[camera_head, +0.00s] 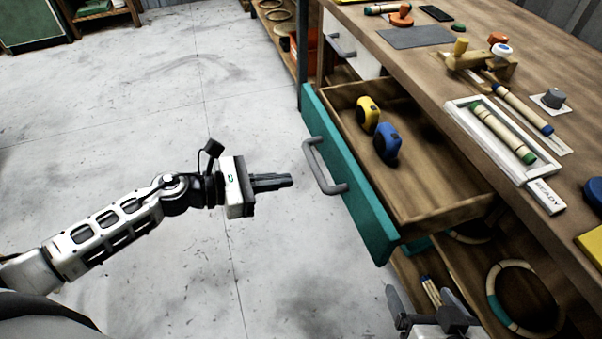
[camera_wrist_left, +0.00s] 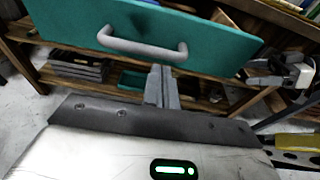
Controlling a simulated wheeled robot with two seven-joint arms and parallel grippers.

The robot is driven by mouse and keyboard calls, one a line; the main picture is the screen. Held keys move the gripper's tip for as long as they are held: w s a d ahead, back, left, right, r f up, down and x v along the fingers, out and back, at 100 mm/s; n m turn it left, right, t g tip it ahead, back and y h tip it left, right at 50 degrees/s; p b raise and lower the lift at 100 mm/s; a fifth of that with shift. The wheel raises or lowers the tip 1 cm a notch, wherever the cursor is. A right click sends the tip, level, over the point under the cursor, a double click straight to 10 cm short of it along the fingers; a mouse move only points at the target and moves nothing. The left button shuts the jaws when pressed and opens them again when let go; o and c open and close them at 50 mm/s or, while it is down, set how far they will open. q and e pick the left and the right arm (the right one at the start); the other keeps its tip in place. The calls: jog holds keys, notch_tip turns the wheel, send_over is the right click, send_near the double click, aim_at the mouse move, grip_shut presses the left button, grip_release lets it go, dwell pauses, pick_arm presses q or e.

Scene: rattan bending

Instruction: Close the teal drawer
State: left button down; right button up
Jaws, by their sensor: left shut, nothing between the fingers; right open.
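The teal drawer (camera_head: 345,180) is pulled well out from the workbench. A yellow tape measure (camera_head: 368,113) and a blue one (camera_head: 387,143) lie inside it. Its grey handle (camera_head: 322,168) sticks out from the front, and the handle also shows in the left wrist view (camera_wrist_left: 142,46). My left gripper (camera_head: 290,181) is shut and empty, just left of the handle and apart from it in the head view. In the left wrist view its fingers (camera_wrist_left: 161,88) point toward the drawer front, near the handle's right end. My right gripper (camera_head: 424,306) is open below the drawer's near corner, partly cut off by the frame.
The bench top (camera_head: 430,80) holds a white tray (camera_head: 489,140) with cylinders, a READY label (camera_head: 546,196) and small tools. Shelves under the drawer hold rattan rings (camera_head: 525,298) and sticks. A white drawer (camera_head: 353,52) stands farther back. The floor at left is clear.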

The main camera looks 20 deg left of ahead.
aim_at(316, 176)
pick_arm(q)
jog(key=shift+p+x, duration=0.3)
jog(key=shift+x, duration=2.15)
